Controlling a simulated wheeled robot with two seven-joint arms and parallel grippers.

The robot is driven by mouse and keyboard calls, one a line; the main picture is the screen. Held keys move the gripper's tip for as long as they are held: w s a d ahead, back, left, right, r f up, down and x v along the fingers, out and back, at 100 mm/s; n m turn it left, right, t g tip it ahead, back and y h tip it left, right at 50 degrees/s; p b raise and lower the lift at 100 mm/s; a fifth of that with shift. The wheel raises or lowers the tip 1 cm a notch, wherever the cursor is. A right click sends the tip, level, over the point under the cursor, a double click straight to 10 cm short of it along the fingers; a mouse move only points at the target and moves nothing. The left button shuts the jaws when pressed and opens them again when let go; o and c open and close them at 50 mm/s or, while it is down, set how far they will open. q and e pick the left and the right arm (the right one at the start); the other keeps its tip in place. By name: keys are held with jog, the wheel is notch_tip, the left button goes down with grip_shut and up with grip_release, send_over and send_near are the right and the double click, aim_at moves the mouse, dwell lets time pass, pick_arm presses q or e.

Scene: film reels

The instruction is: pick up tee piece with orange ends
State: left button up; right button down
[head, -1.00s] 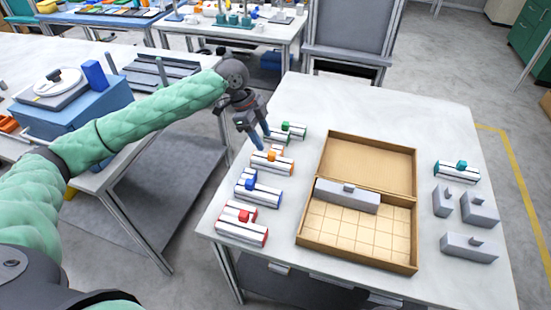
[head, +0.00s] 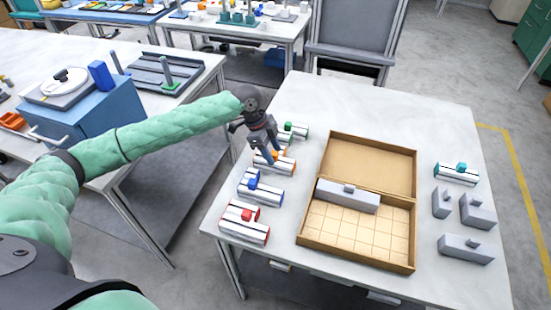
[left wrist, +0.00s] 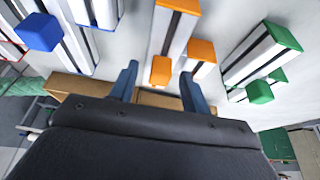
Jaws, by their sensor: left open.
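The tee piece with orange ends (head: 284,166) lies on the white table, in the left row between the green-ended and blue-ended pieces. In the left wrist view the same tee piece (left wrist: 174,40) shows white with a dark stripe and orange ends, its orange stub toward the fingers. My left gripper (head: 268,160) is open and hangs over it, hiding part of it. In the left wrist view its blue fingertips (left wrist: 158,75) stand apart with the orange stub between them in the picture. Whether they touch the piece I cannot tell. My right gripper is not in view.
Tee pieces with green ends (head: 294,131), blue ends (head: 260,188) and red ends (head: 244,223) lie close by in the same row. An open box (head: 330,262) with a grey block inside stands to the right. A teal-ended piece (head: 458,173) and grey blocks lie further right.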

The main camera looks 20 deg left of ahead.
pick_arm(q)
jog(key=shift+f, duration=0.15)
grip_shut()
dwell(0.4)
